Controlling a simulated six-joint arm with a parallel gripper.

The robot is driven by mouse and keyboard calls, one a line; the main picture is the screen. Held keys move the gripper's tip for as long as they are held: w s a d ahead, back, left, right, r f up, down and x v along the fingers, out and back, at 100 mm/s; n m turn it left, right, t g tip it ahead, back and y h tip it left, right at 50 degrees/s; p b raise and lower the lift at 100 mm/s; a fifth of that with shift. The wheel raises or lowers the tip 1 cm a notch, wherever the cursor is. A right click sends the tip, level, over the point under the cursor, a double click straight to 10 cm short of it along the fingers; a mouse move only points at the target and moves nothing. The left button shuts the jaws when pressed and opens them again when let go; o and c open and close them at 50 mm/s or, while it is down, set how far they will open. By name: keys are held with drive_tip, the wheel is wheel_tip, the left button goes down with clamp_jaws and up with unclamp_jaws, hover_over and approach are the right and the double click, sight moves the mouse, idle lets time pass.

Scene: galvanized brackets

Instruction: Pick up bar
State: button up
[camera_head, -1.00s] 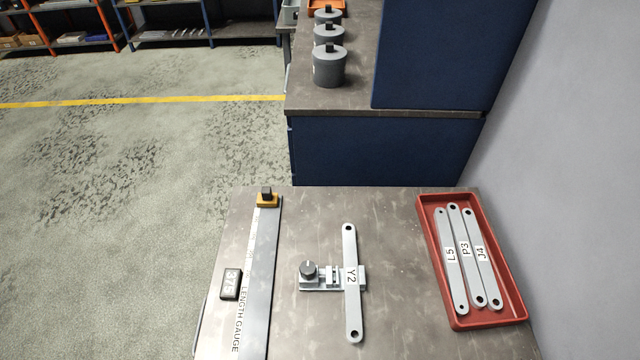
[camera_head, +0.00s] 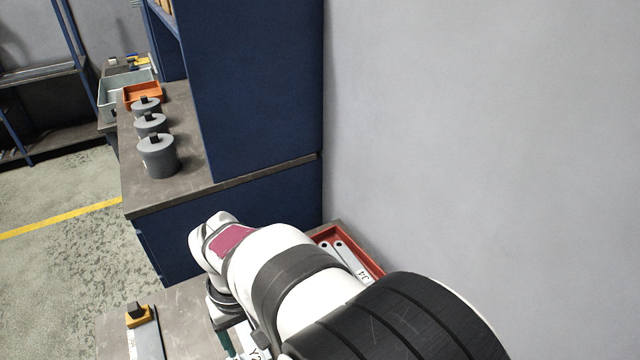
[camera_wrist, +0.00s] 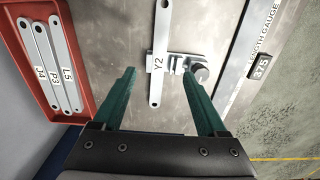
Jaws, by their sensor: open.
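The bar labelled Y2 (camera_wrist: 159,60) is light grey metal with a hole at its end. In the wrist view it runs up and down, resting at the clamp fixture (camera_wrist: 188,66) with the round knob. My gripper (camera_wrist: 158,85) is open, its two green fingers apart with the lower end of bar Y2 showing between them in the picture; the fingers do not appear to touch it. Bars L5 (camera_wrist: 65,68), P3 (camera_wrist: 48,60) and J4 (camera_wrist: 36,62) lie side by side in the red tray. In the head view my arm hides most of the table.
The red tray (camera_wrist: 84,82) stands left in the wrist view; its rim also shows in the head view (camera_head: 376,268). Grey cylinders (camera_head: 158,157) stand on a farther bench, beside a blue cabinet.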

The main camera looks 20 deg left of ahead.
sight(255, 358)
wheel_tip(255, 358, down, 15)
drive_tip(key=shift+s+r, duration=0.1)
clamp_jaws()
idle(0.4)
